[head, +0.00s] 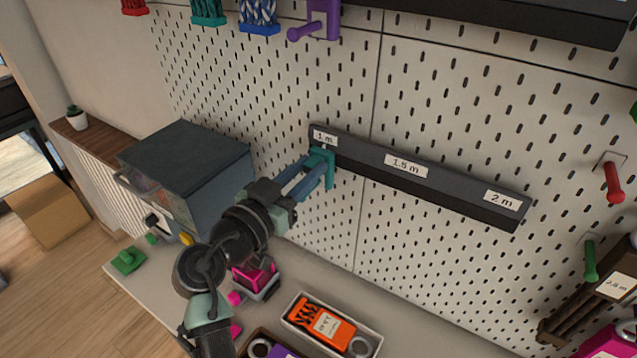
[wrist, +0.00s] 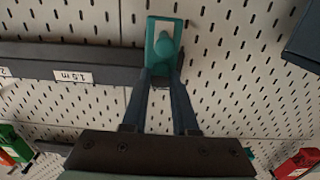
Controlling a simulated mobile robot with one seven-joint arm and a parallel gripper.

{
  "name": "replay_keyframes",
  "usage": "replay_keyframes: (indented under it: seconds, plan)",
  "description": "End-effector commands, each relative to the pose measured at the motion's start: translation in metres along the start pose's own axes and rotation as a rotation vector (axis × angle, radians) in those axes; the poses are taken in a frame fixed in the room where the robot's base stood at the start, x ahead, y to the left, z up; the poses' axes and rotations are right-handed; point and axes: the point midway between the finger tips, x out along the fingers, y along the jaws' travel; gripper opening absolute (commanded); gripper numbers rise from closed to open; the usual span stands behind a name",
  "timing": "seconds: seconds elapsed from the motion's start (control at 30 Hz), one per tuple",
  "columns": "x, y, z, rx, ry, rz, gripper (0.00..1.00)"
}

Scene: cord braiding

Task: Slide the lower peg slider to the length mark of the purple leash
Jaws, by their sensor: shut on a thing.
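The lower peg slider is a teal block with a round peg (head: 327,160). It sits on the black lower rail (head: 450,185), beside the 1 m label (head: 324,138) at the rail's left end. My gripper (head: 316,172) reaches it from the lower left and is shut on its peg. In the wrist view the slider (wrist: 163,38) stands at the tips of my two fingers (wrist: 163,82). The rail also carries a 1.5 m label (head: 406,166) and a 2 m label (head: 501,200).
A purple slider (head: 322,18) hangs from the upper black rail (head: 520,12). A dark grey box-shaped machine (head: 190,175) stands left of my arm. A tray with an orange item (head: 326,325) lies on the bench below. The lower rail right of the slider is clear.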

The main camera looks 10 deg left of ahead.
Motion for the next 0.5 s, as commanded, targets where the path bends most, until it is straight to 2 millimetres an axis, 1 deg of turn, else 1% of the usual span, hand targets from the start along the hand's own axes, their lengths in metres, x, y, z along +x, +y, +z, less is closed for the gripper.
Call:
replay_keyframes:
  seconds: [0.03, 0.23, 0.27, 0.3, 0.37, 0.4, 0.5]
  plan:
    - [-0.0014, -0.0041, -0.0022, 0.002, 0.003, -0.011, 0.0]
    - [-0.0019, -0.005, -0.0029, 0.003, 0.004, -0.014, 0.0]
    - [-0.002, -0.0051, -0.003, 0.003, 0.005, -0.014, 0.33]
    - [-0.0021, -0.0051, -0.003, 0.003, 0.005, -0.014, 0.4]
    - [-0.002, -0.0048, -0.0028, 0.002, 0.004, -0.014, 0.51]
    - [-0.0019, -0.0045, -0.0027, 0.002, 0.004, -0.013, 0.57]
    - [-0.0016, -0.0036, -0.0023, 0.002, 0.004, -0.011, 0.57]
